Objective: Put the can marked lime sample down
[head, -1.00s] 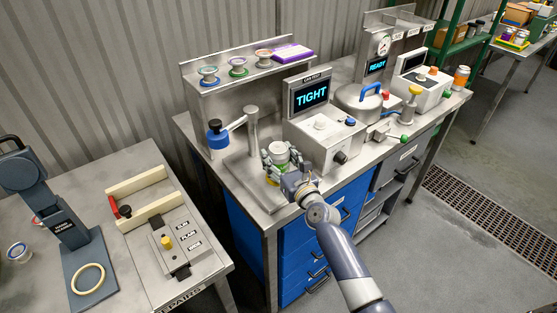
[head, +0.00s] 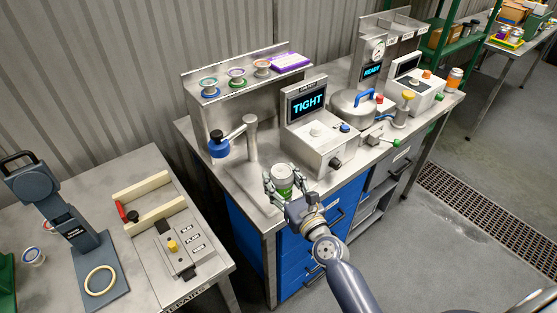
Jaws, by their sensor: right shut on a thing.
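My right gripper (head: 281,187) is shut on a can (head: 283,171) with a pale top and a green band. The can looks upright, between the fingers, over the front part of the steel bench (head: 238,184). I cannot tell whether its base touches the bench top, and no lime marking is readable. My left gripper is not in view.
Behind the can stand a tester reading TIGHT (head: 308,103) and a post with a blue-knobbed arm (head: 218,147). A shelf behind holds several spool-shaped items and a purple box (head: 290,62). A side table (head: 150,270) with fixtures stands at left.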

